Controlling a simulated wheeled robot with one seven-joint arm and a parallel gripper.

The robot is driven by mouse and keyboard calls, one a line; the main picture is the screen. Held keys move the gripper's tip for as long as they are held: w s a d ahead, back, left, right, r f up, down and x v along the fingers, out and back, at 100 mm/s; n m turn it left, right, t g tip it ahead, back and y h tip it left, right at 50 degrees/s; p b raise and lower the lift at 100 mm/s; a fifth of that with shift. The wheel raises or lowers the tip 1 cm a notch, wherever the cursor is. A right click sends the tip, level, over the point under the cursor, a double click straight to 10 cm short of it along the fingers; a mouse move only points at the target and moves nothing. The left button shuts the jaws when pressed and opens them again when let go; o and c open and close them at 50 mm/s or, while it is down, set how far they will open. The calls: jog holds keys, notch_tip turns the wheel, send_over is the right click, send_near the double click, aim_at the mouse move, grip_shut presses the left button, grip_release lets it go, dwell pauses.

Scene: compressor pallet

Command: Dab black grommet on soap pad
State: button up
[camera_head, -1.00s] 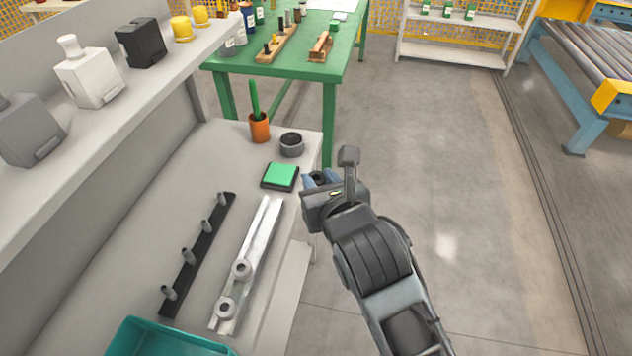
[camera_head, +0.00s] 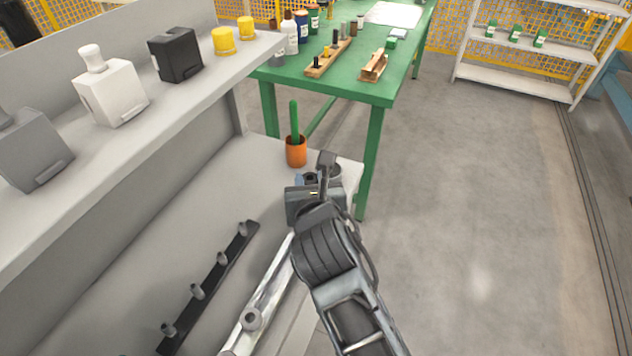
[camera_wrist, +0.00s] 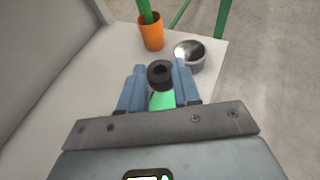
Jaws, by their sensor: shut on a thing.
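My gripper (camera_wrist: 160,88) is shut on the black grommet (camera_wrist: 160,72), a dark ring held between the blue fingertips in the wrist view. In the head view my gripper (camera_head: 311,180) is over the far right part of the grey bench, and the grommet is a small dark spot there. The green soap pad (camera_wrist: 163,101) shows partly in the wrist view, below and behind the grommet and between the fingers. My gripper hides the pad in the head view. I cannot tell the gap between grommet and pad.
A black rail with pegs (camera_head: 208,285) and a metal rail (camera_head: 262,300) lie on the bench. A raised shelf (camera_head: 150,125) runs along the left.

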jog(key=shift+f+b, duration=2.45)
jog(key=shift+b, duration=0.35)
jog(key=shift+f, duration=0.4)
notch_tip(320, 180, up, 7)
jog(key=p, duration=0.8)
jog(key=shift+r+p, duration=0.1)
jog(key=shift+p, duration=0.3)
jog(key=shift+d, duration=0.1)
